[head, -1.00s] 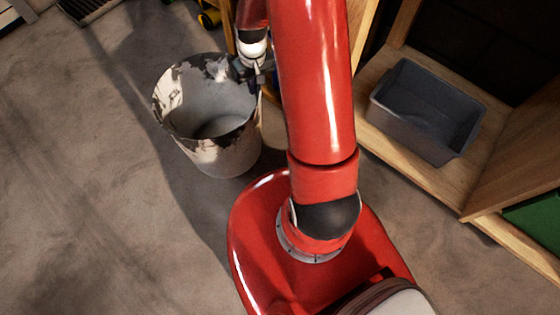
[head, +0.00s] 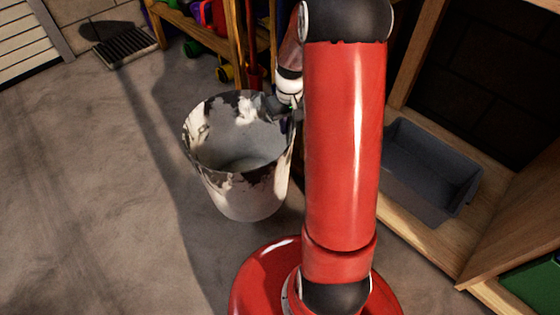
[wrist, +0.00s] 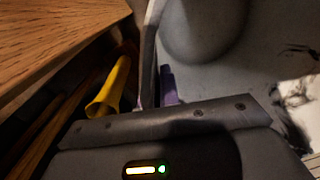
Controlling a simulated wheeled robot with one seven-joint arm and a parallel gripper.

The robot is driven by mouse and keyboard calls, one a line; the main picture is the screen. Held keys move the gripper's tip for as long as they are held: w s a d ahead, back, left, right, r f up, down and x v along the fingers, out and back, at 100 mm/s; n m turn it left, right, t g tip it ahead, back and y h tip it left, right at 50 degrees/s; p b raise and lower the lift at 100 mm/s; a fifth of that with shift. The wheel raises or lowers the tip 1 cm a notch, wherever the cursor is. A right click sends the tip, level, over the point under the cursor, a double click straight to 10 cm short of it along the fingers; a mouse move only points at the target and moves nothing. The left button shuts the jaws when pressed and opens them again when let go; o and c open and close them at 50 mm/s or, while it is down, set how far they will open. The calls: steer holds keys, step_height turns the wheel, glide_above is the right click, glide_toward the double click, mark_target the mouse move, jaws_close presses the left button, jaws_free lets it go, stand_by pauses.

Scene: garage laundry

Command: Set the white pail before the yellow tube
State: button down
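The white pail (head: 252,197), with dark worn patches around its upper part, is upright and empty, left of my arm in the head view. In the wrist view its grey inside (wrist: 255,50) fills the upper right. My gripper (head: 284,104) is at the pail's right rim and appears shut on it, the rim running up from between the fingers. My arm partly covers the grip. A yellow flared, tube-like thing (wrist: 110,90) shows in the wrist view, outside the pail, beside wood. Whether the pail touches the floor is unclear.
A wooden shelf (head: 236,45) with coloured things stands behind the pail, with a small yellow thing (head: 225,73) at its foot. A grey bin (head: 432,172) sits in a wooden unit at right. A floor grate (head: 125,47) lies at far left. Floor at left is clear.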

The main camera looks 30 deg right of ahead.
step_height(320, 180, down, 13)
steer(key=b, duration=0.2)
stand_by(0.3)
steer(key=shift+f, duration=0.1)
steer(key=c, duration=2.1)
jaws_free()
steer(key=shift+f, duration=0.15)
steer(key=o, duration=0.5)
steer(key=shift+c, duration=0.2)
